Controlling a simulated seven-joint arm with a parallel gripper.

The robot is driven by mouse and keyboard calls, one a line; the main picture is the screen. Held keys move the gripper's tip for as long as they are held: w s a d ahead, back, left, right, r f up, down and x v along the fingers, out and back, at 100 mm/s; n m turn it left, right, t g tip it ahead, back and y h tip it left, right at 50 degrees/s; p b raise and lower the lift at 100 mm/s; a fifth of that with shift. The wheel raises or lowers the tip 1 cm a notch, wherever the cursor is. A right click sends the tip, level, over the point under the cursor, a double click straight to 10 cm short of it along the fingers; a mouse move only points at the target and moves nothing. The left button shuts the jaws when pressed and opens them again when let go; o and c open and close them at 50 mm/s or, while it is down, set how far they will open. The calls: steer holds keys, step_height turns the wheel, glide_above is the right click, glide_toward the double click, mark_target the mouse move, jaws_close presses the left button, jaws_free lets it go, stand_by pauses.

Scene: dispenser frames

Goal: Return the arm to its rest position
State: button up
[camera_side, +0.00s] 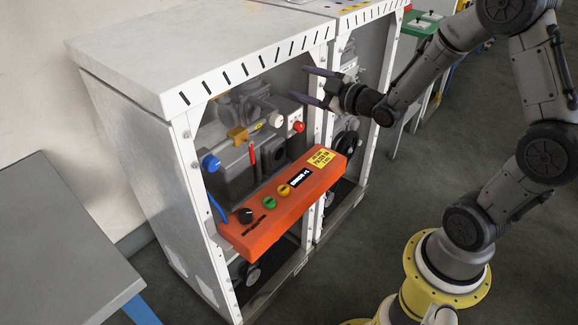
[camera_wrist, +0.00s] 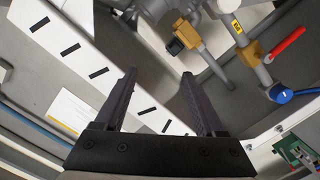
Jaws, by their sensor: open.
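My gripper (camera_side: 314,87) is open and empty in the side view. Its two fingers point left toward the open front of the white dispenser frame (camera_side: 200,65), near the upright between its two bays. My arm reaches in from the right, bent over its yellow base. In the wrist view my gripper (camera_wrist: 160,85) shows both fingers apart with nothing between them. The slotted white frame edge (camera_wrist: 95,70) lies behind the fingers there. I cannot tell whether the fingertips touch the frame.
An orange control panel (camera_side: 285,205) juts from the frame's front. Inside are a red lever (camera_side: 251,152), blue knob (camera_side: 210,163) and red button (camera_side: 298,126). The wrist view shows the red handle (camera_wrist: 287,46) and a green circuit board (camera_wrist: 300,150). A grey table (camera_side: 55,250) stands left.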

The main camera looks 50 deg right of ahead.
steer(key=s+a+r+m+g, duration=0.2)
steer(key=s+a+r, duration=0.6)
steer(key=s+r, duration=0.25)
steer(key=s+a+f+m+g, duration=0.1)
steer(key=s+f+g, duration=0.3)
steer(key=s, duration=0.5)
steer(key=s+a+f+m+g+y, duration=0.1)
steer(key=s+f+m+g, duration=0.3)
steer(key=s, duration=0.4)
steer(key=shift+s+f+g, duration=0.35)
steer(key=shift+f+g, duration=0.1)
steer(key=shift+g, duration=0.15)
steer(key=shift+a, duration=0.1)
steer(key=shift+c, duration=0.2)
